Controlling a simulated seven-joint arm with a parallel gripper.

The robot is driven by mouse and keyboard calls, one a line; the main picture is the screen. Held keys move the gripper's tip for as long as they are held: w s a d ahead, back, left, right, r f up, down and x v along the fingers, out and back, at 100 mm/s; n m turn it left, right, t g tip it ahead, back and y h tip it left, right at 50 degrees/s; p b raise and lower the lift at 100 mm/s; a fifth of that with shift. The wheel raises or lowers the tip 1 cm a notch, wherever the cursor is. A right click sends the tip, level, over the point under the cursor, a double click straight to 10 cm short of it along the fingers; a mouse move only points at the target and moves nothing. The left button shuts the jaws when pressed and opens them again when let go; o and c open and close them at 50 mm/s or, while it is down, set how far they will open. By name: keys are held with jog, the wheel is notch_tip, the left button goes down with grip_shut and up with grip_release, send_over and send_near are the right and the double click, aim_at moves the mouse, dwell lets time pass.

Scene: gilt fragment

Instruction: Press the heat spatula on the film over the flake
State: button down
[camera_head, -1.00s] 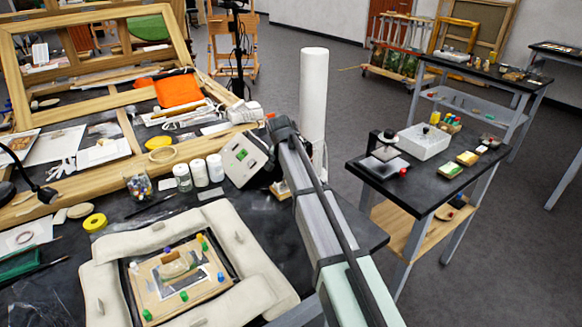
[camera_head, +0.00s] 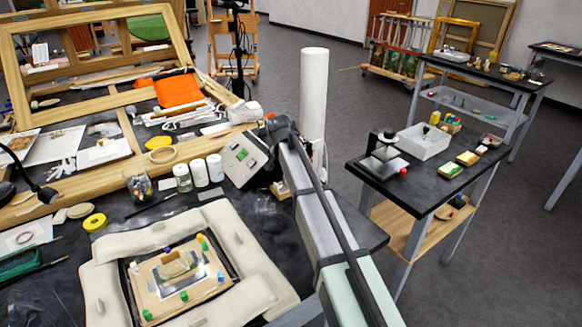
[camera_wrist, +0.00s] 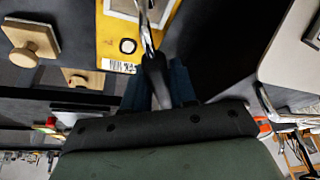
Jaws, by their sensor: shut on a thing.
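My gripper (camera_wrist: 160,88) is shut on the black handle of the heat spatula (camera_wrist: 157,78). The spatula's metal shaft points up the wrist view, and I cannot make out its tip. In the head view my arm hides the gripper and tool. The flake (camera_head: 178,262) appears as a small tan raised piece on a wooden panel (camera_head: 150,293) at the lower left. A pale, shiny patch around it may be the film (camera_head: 194,278), but its edges are unclear. The gripper is apart from the panel, up and to its right.
Padded cream bolsters (camera_head: 262,262) ring the panel, with several coloured pins on it. A tilted white unit with a green display (camera_head: 243,160) and white jars (camera_head: 207,170) stand behind. A wooden knob (camera_wrist: 30,42) and a yellow item (camera_wrist: 118,38) lie near the gripper.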

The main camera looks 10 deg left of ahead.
jog(key=shift+r, duration=2.5)
